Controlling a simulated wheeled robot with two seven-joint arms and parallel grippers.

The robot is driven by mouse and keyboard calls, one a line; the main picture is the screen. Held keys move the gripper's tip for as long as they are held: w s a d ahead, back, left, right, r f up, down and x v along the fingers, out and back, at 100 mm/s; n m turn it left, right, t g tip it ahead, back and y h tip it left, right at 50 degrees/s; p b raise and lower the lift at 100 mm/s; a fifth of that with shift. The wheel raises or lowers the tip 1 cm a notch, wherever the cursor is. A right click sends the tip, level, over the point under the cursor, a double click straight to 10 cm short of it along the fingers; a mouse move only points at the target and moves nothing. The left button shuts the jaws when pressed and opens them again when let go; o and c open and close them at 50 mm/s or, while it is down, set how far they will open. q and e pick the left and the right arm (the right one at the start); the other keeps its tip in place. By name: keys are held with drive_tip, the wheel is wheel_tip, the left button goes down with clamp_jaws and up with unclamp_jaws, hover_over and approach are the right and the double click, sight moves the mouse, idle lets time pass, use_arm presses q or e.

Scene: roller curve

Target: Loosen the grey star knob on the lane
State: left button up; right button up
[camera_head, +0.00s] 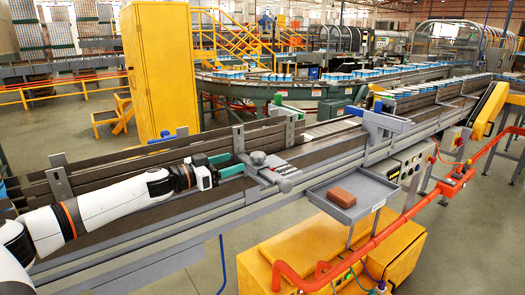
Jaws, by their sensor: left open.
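The grey star knob (258,158) sits on top of a grey clamp bracket (274,174) at the near rail of the conveyor lane (150,215). My left gripper (234,165) reaches in from the left with its teal fingers pointing right toward the knob. Its fingers are apart, with the tips just left of the knob. I cannot tell whether the tips touch it. No object shows between the fingers. My right gripper is not in view.
A grey tray (372,188) with a reddish-brown block (341,197) hangs in front of the lane, right of the knob. A blue-grey bracket (381,121) spans the lane further right. An orange rail (385,232) and yellow cabinet (330,250) stand below.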

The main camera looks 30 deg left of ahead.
sight(263, 153)
use_arm(q)
drive_tip(key=p+x, duration=0.5)
drive_tip(key=x, duration=0.6)
drive_tip(key=shift+a+r, duration=0.1)
drive_tip(key=shift+a, duration=0.05)
drive_tip(key=shift+w+d, duration=0.2)
drive_tip(key=shift+w, duration=0.3)
drive_tip(key=c, duration=1)
